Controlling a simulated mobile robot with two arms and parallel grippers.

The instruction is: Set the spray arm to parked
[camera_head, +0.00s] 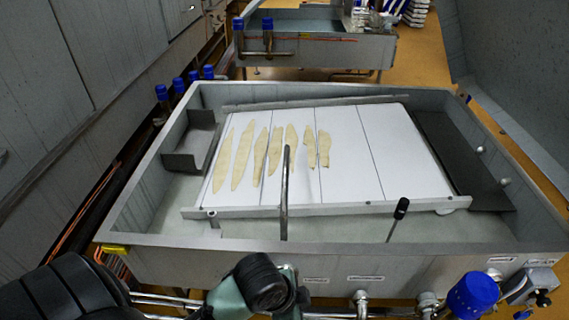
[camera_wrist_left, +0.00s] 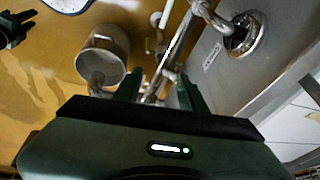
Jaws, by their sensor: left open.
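A thin curved metal pipe (camera_head: 285,195), which looks like the spray arm, rises at the near side of a steel vat (camera_head: 150,232). It stands in front of the white board (camera_head: 348,150), with its tip over the board. I cannot tell its marked positions; small labels (camera_head: 365,278) on the vat front are too small to read. My left arm comes in at the lower left, and its gripper's fingers are hidden in the head view. In the left wrist view my left gripper (camera_wrist_left: 158,92) is open, with nothing held between its two dark green fingers. My right gripper is not in view.
Several pale strips (camera_head: 274,150) lie on the board. A black-handled rod (camera_head: 400,210) leans at the near rim. A blue valve knob (camera_head: 472,294) and pipes line the vat front. The left wrist view shows a grey bucket (camera_wrist_left: 115,40) and a pipe flange (camera_wrist_left: 243,38).

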